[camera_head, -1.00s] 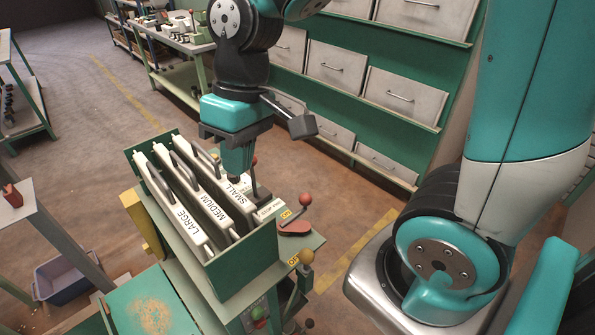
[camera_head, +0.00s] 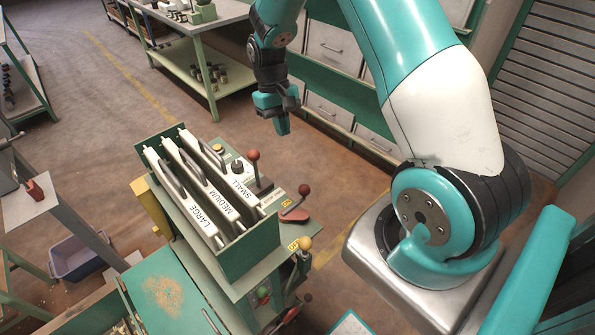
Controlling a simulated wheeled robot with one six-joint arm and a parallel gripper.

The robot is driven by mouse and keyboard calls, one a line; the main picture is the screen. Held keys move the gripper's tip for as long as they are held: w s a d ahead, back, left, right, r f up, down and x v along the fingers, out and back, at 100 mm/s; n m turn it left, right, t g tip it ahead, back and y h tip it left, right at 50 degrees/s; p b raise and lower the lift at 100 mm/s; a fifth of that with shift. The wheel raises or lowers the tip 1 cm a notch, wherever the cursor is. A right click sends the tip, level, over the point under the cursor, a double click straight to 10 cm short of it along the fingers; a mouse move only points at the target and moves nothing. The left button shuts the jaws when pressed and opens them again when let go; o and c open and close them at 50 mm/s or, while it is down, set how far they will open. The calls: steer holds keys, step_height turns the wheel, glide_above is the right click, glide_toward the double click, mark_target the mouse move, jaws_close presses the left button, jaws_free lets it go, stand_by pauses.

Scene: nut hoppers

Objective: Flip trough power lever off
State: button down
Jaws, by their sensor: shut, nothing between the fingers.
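A lever with a red ball knob (camera_head: 304,190) rises tilted from a red base at the right side of the hopper stand. Small yellow labels sit near it, one above (camera_head: 286,203) and one below (camera_head: 293,246); their print is too small to read surely. I cannot tell which is the trough power lever. My gripper (camera_head: 284,131) is shut and empty, pointing down, above and beyond the levers and apart from them.
A green hopper box (camera_head: 250,251) holds white slides marked LARGE, MEDIUM and SMALL. A green trough (camera_head: 165,318) with brown grains lies at front left. A workbench (camera_head: 190,45) and drawer cabinets (camera_head: 330,57) stand behind. The floor right of the stand is partly open.

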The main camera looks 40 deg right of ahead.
steer(key=s+a+f+p, duration=0.1)
steer(key=s+f+p, duration=0.4)
steer(key=f, duration=0.5)
steer(key=shift+s, duration=0.9)
steer(key=shift+f, duration=0.1)
steer(key=shift+s+m, duration=0.2)
steer(key=shift+m, duration=0.2)
